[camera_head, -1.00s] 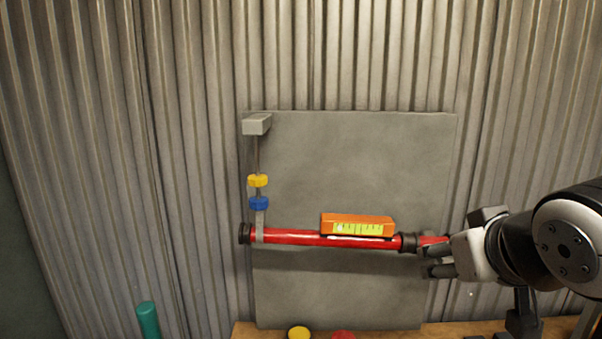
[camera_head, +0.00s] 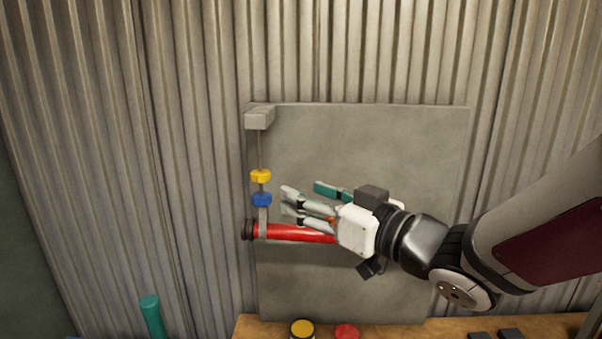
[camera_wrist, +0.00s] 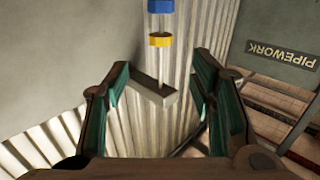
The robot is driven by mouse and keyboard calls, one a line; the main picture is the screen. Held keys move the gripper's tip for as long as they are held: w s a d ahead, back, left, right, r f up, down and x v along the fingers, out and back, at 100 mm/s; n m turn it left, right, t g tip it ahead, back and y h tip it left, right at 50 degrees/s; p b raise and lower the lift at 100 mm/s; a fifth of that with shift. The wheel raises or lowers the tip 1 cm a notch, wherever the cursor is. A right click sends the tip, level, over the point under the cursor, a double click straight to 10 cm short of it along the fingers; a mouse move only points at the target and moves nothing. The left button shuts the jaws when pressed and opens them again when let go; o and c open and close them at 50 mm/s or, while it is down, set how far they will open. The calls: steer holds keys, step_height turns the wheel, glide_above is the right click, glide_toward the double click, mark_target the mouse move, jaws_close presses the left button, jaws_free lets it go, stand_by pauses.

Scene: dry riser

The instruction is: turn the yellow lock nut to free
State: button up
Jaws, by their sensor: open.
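The yellow lock nut (camera_head: 261,176) sits on a thin vertical rod, just above the blue nut (camera_head: 261,199). Under them a grey clamp (camera_head: 263,222) goes round the red pipe (camera_head: 300,234); a grey wall bracket (camera_head: 259,117) holds the rod's top. My gripper (camera_head: 298,203) is open and empty, to the right of the nuts and apart from them, its fingers pointing left. In the wrist view, which appears upside down, the yellow nut (camera_wrist: 160,40) shows beyond and between the open fingers, with the blue nut (camera_wrist: 160,6) at the top edge.
The orange spirit level on the pipe is mostly hidden behind my gripper. A grey panel (camera_head: 400,130) backs the pipe. A bench (camera_head: 400,331) below holds a yellow-topped tin (camera_head: 302,329) and a red one (camera_head: 346,331). A teal cylinder (camera_head: 152,315) stands lower left. A PIPEWORK sign (camera_wrist: 283,63) shows in the wrist view.

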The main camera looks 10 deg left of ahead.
mark_target(266, 177)
steer(key=p+x, duration=0.1)
steer(key=x, duration=1.2)
steer(key=shift+w+a+p, duration=0.25)
steer(key=shift+a+p, duration=0.05)
steer(key=shift+p, duration=0.05)
steer(key=c, duration=1.2)
